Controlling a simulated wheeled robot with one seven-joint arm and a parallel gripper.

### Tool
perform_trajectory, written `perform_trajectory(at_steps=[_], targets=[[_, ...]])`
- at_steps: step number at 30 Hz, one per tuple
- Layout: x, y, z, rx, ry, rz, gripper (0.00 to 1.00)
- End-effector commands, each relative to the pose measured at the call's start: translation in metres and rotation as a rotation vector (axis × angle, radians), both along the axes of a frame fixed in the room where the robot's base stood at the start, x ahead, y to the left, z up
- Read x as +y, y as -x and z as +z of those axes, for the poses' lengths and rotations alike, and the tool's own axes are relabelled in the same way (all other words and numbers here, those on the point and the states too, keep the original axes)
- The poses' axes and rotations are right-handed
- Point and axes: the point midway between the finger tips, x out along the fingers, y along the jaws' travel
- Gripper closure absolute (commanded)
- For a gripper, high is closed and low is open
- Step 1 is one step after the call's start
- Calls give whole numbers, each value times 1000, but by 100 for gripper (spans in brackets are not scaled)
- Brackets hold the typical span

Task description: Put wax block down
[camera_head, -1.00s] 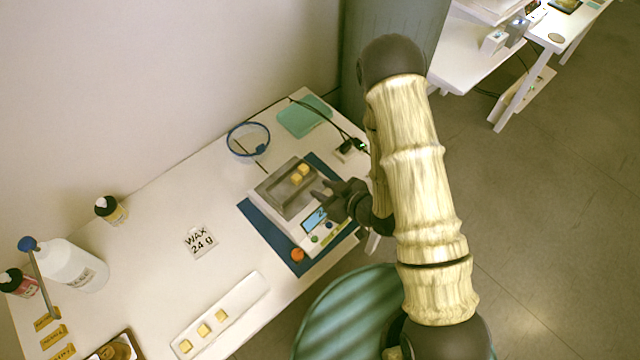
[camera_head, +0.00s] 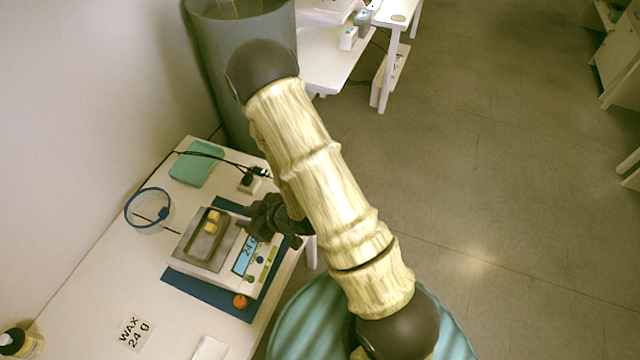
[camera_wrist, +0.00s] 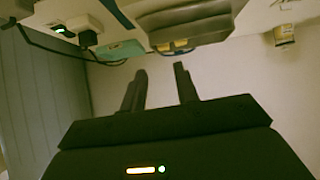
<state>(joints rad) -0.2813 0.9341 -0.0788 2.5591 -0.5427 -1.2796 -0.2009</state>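Two yellow wax blocks (camera_head: 211,222) lie close together in the grey tray (camera_head: 186,245) on top of the white scale (camera_head: 225,278). The scale's lit display faces its front, but I cannot read the digits surely. My gripper (camera_head: 258,214) is beside the tray, over the right side of the scale. In the wrist view my gripper (camera_wrist: 160,72) has its two fingers apart with nothing between them. The scale (camera_wrist: 190,28) shows there at the top, with yellow wax (camera_wrist: 180,45) at its tray, apart from the fingers.
The scale stands on a blue mat (camera_head: 200,293) with an orange ball-like item (camera_head: 240,301) at its corner. A blue-rimmed round dish (camera_head: 148,208), teal pad (camera_head: 196,165) and black cable are behind. A "WAX 24 g" card (camera_head: 135,333) lies in front.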

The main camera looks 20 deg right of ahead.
Motion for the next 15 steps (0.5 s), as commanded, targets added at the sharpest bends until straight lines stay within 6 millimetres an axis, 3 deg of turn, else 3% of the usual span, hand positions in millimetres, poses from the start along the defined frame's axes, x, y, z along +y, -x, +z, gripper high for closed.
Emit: perform_trajectory(at_steps=[3,7,11,15], targets=[[-28,-18,20,37,94,-96,69],[-62,-27,41,109,186,-218,69],[-97,-25,66,196,252,-352,69],[-130,-11,95,305,295,-497,69]])
